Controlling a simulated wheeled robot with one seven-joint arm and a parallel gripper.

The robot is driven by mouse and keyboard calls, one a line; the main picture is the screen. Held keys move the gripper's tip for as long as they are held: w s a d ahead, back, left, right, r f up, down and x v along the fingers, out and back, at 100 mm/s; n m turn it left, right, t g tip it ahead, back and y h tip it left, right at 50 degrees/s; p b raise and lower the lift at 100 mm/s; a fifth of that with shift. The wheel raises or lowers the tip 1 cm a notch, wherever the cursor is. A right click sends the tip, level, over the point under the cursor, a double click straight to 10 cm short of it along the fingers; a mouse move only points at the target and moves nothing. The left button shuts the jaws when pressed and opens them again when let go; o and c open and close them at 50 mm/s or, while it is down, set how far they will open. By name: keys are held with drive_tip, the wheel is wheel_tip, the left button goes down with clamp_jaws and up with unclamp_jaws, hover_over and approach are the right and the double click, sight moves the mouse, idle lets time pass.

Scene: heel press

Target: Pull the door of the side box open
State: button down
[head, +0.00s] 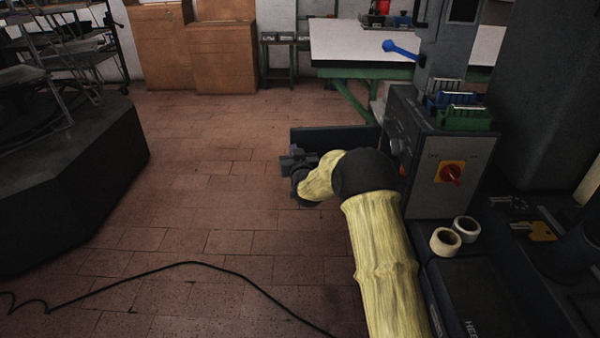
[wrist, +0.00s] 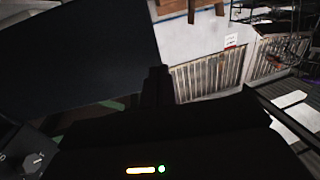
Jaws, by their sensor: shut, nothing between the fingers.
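The side box (head: 440,170) is a grey box with a red rotary switch on a yellow plate, at the right in the head view. A flat dark panel, which looks like its door (head: 335,138), stands out to the left from the box, so the door appears open. It also fills the upper left of the wrist view (wrist: 85,50). My gripper (head: 292,165) is shut and empty, in front of the panel's left part. In the wrist view its dark fingers (wrist: 157,86) show beside the panel's right edge; contact cannot be told. My forearm hides the box's lower left and hinge side.
Two tape rolls (head: 445,241) lie on the dark machine base at the right. A blue-knobbed lever (head: 400,48) is above the box. A black cable (head: 190,264) crosses the floor. The brick floor (head: 210,190) left of my gripper is clear up to a dark platform (head: 75,180).

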drive_tip(key=s+d+p, duration=0.1)
drive_tip(key=s+p, duration=0.1)
drive_tip(key=s, duration=0.9)
drive_tip(key=shift+s, duration=0.4)
drive_tip(key=shift+w, duration=0.1)
